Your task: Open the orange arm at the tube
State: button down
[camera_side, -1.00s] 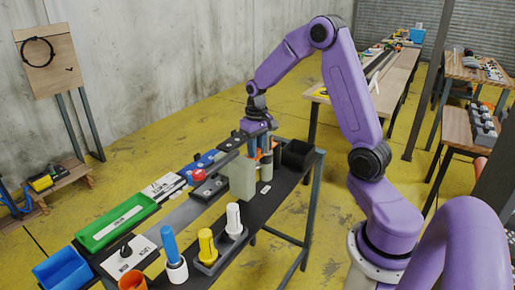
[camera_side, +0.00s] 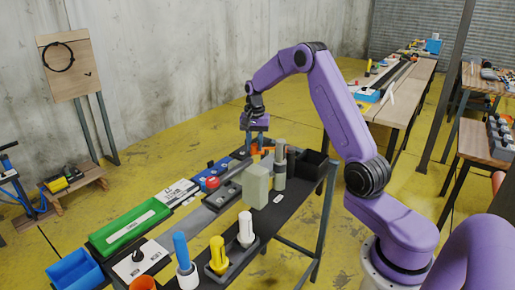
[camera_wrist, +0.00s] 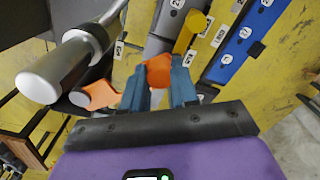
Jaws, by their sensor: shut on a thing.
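My gripper (camera_wrist: 158,88) has its two blue fingers shut on an orange piece, the orange arm (camera_wrist: 158,69), in the wrist view. A second orange patch (camera_wrist: 101,95) lies left of the fingers, beside the grey tube (camera_wrist: 57,72); I cannot tell whether it joins the held piece. In the side view my gripper (camera_side: 249,143) points down at the bench's far side, left of the upright grey tube (camera_side: 280,165). Orange (camera_side: 266,150) shows between the gripper and the tube. The fingertips are small there.
A pale green block (camera_side: 256,186) stands in front of the tube, and a black open box (camera_side: 312,163) is to its right. A yellow handle (camera_wrist: 190,32) and a blue numbered strip (camera_wrist: 240,42) lie beyond my fingers. A red knob (camera_side: 212,183) stands on the bench.

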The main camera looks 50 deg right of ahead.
jog(key=shift+w+d+r+m, duration=0.1)
jog(key=shift+w+d+m, duration=0.35)
jog(key=shift+d+m, duration=0.2)
jog(key=shift+w+d+m, duration=0.45)
jog(key=shift+d+m, duration=0.15)
jog(key=shift+m, duration=0.05)
jog(key=c, duration=1.1)
grip_release()
jog(key=shift+d, duration=0.1)
notch_tip(320, 180, up, 17)
jog(key=shift+r, duration=0.2)
